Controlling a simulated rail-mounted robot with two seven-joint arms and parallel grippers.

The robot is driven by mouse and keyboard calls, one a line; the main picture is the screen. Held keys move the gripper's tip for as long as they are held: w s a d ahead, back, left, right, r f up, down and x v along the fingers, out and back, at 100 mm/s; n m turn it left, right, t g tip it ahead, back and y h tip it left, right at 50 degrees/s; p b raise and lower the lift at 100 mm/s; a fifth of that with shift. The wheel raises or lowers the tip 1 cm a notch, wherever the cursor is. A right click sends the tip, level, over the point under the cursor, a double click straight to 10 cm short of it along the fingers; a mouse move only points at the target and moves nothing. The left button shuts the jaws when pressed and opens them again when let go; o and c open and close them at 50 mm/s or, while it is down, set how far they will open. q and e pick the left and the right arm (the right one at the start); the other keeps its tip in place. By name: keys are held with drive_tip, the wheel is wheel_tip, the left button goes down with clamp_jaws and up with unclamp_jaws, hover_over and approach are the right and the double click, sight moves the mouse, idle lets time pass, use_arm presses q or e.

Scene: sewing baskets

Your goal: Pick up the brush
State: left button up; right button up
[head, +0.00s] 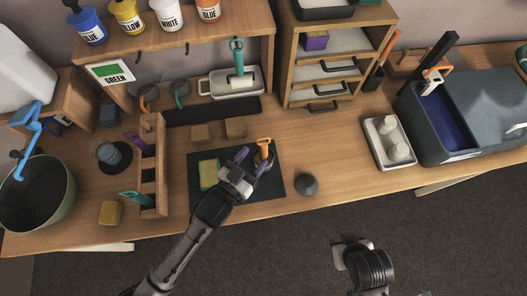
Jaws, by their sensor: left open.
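An orange-handled tool (264,146), which looks like the brush, stands on the dark mat (272,193) with a grey lower part beside my gripper. My left gripper (251,160) is open, its purple-tipped fingers spread over the mat. The tool's handle shows just beyond and between the fingertips. I cannot tell whether they touch. The gripper partly hides the tool's base. My right arm's end (352,254) is low at the right, over the floor beyond the table edge; its fingers do not show clearly.
A wooden rack (152,165) stands left. A white tray (383,145) and grey bin (440,152) stand right. A teal-handled tool (238,60) rests in another white tray.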

sight(261, 151)
use_arm(q)
drive_tip(key=shift+d+x, duration=0.25)
drive_tip(key=shift+x, duration=2.2)
drive_tip(key=shift+s, duration=0.15)
drive_tip(key=shift+c, duration=0.3)
clamp_jaws()
drive_tip(key=shift+r, duration=0.1)
